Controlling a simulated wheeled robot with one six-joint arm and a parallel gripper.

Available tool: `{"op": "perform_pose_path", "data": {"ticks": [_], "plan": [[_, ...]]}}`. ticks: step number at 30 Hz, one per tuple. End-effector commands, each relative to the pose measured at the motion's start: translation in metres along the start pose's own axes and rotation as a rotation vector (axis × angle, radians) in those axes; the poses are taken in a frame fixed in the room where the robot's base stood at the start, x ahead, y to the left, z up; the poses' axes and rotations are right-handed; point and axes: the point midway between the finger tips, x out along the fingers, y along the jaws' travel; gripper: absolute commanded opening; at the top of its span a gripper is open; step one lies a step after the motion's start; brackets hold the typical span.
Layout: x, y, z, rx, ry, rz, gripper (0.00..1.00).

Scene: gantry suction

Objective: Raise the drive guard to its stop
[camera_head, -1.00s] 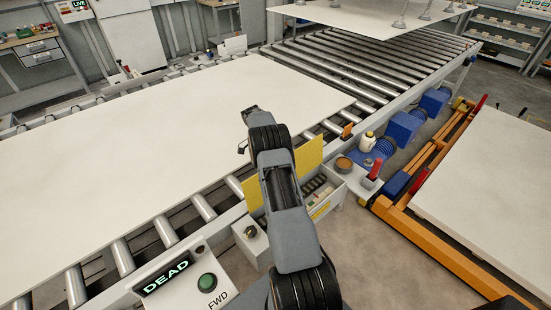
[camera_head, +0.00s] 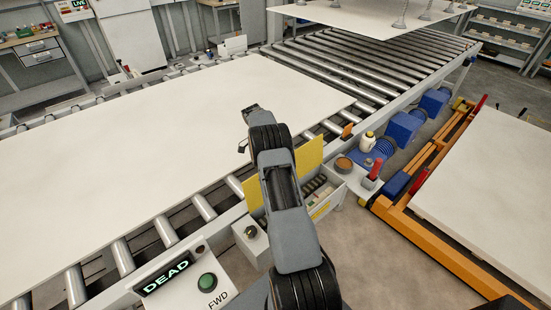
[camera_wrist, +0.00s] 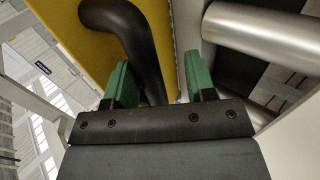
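The drive guard is a yellow panel (camera_head: 311,155) at the near side of the conveyor, partly hidden behind my arm in the head view. In the wrist view its yellow face (camera_wrist: 82,35) fills the upper left, with a black bent handle (camera_wrist: 138,42) on it. My gripper (camera_wrist: 160,78) has two green fingers standing apart. The handle's bar runs down between them, closer to the left finger; a gap shows on the right. Whether the left finger touches the bar is unclear.
A large pale board (camera_head: 150,140) lies on the roller conveyor (camera_head: 370,60). A control box with a green button (camera_head: 208,281) and a DEAD display stands at front left. An orange lift (camera_head: 420,170) holds another board.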

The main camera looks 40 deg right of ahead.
Motion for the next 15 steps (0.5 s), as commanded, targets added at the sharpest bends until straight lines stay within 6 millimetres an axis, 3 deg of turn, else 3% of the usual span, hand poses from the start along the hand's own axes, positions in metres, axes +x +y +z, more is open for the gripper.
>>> {"op": "perform_pose_path", "data": {"ticks": [6,15], "plan": [[-0.02,0.018,0.0,0.002,0.002,-0.007,0.5],[-0.033,0.08,0.022,0.001,0.002,-0.006,0.5]]}}
